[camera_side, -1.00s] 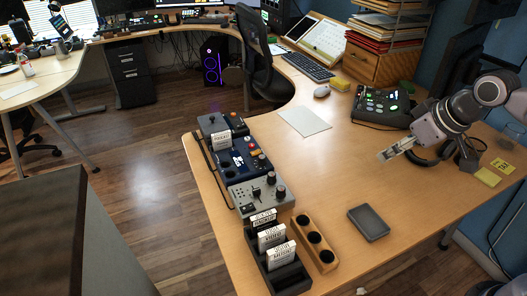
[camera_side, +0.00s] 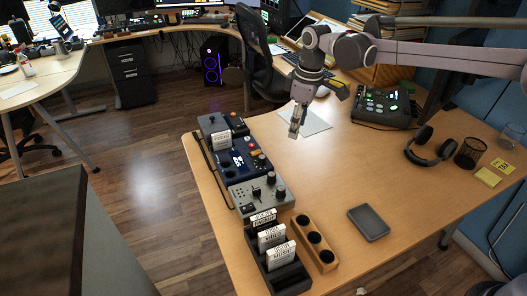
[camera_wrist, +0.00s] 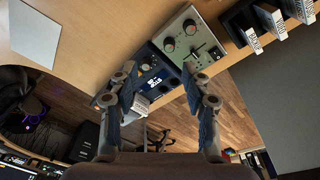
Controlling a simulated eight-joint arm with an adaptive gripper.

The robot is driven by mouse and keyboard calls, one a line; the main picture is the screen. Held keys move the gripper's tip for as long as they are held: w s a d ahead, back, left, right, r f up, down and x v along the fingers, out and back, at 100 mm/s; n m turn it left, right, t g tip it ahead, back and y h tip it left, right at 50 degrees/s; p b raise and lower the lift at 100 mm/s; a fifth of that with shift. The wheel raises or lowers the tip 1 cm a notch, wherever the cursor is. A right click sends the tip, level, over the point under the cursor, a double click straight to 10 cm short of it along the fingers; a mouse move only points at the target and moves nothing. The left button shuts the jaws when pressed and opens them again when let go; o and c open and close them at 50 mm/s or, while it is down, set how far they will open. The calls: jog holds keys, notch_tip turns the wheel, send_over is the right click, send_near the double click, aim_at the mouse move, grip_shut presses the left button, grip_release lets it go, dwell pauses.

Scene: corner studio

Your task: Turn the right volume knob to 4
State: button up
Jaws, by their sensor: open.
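The grey panel (camera_side: 248,203) on the left part of the desk carries two dark round knobs and a small lever. One knob (camera_side: 281,192) is at right in the side view; the other knob (camera_side: 270,177) is just behind it. In the wrist view the panel (camera_wrist: 183,60) shows the same knobs (camera_wrist: 190,27) and (camera_wrist: 169,45). Their scale numbers are too small to read. My gripper (camera_side: 294,133) is open and empty, above the desk, behind and right of the panel. In the wrist view its fingers (camera_wrist: 158,75) stand apart, with the panel beyond them.
A blue device (camera_side: 236,168) adjoins the panel. A black rack (camera_side: 289,275) of white labelled cartridges and a wooden holder (camera_side: 300,222) stand in front. A grey tray (camera_side: 369,222), headphones (camera_side: 430,150) and a mesh cup (camera_side: 469,153) lie right.

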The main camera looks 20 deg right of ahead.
aim_at(272, 174)
jog(key=w+a+f, duration=0.1)
jog(key=f, duration=0.5)
jog(key=w+a+f+n+g, duration=0.1)
jog(key=a+f, duration=0.1)
jog(key=f, duration=0.4)
jog(key=w+a+f+n, duration=0.1)
jog(key=a+f, duration=0.1)
jog(key=f, duration=0.4)
jog(key=shift+w+a+f+g, duration=0.1)
jog(key=shift+w+f+g, duration=0.2)
jog(key=shift+w, duration=0.05)
grip_shut()
